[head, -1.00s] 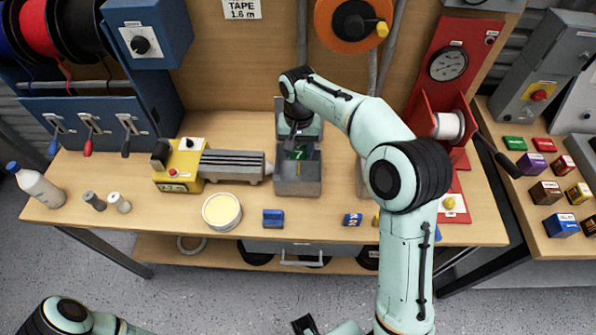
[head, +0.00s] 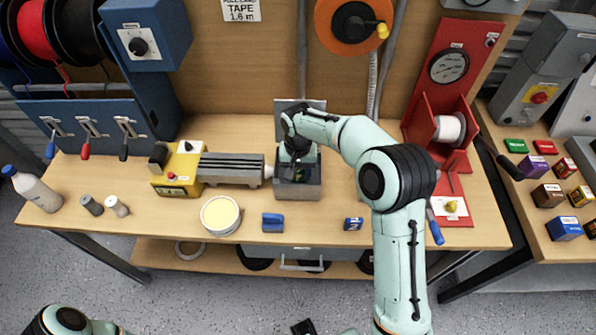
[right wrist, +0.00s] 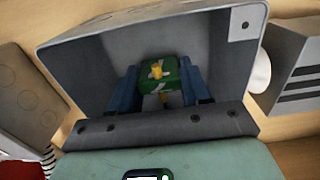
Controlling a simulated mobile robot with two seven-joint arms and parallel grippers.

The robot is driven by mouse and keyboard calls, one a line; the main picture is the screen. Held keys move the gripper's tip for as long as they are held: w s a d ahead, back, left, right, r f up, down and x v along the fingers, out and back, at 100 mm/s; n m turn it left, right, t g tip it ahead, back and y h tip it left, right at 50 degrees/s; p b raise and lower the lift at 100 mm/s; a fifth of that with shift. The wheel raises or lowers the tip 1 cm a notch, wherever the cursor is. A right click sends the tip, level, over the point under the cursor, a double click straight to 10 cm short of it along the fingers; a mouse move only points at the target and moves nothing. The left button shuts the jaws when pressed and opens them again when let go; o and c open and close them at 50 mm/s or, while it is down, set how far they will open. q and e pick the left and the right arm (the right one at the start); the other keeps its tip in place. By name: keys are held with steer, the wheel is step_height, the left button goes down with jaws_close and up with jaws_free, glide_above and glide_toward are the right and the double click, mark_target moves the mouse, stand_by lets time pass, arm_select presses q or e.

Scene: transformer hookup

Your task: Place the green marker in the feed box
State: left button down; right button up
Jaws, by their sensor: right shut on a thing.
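The feed box (head: 299,191) is a grey open-topped box near the middle of the bench, with its lid standing up behind it. My right gripper (head: 298,160) reaches down into its opening. In the right wrist view the blue fingers (right wrist: 160,88) are shut on the green marker (right wrist: 165,77), a green block with a yellow peg and white markings. The marker is inside the grey walls of the box; I cannot tell whether it touches the floor.
A yellow machine (head: 180,170) with a grey ribbed bed stands left of the box. A round cream tub (head: 221,215), a blue block (head: 272,222) and a small blue box (head: 353,224) sit in front. A red gauge stand (head: 440,130) is at right.

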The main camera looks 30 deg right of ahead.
mark_target(298, 171)
steer(key=shift+f, duration=0.2)
steer(key=o, duration=1)
steer(key=shift+r, duration=0.15)
step_height(298, 171, up, 12)
steer(key=shift+r+p, duration=0.1)
steer(key=shift+p, duration=0.7)
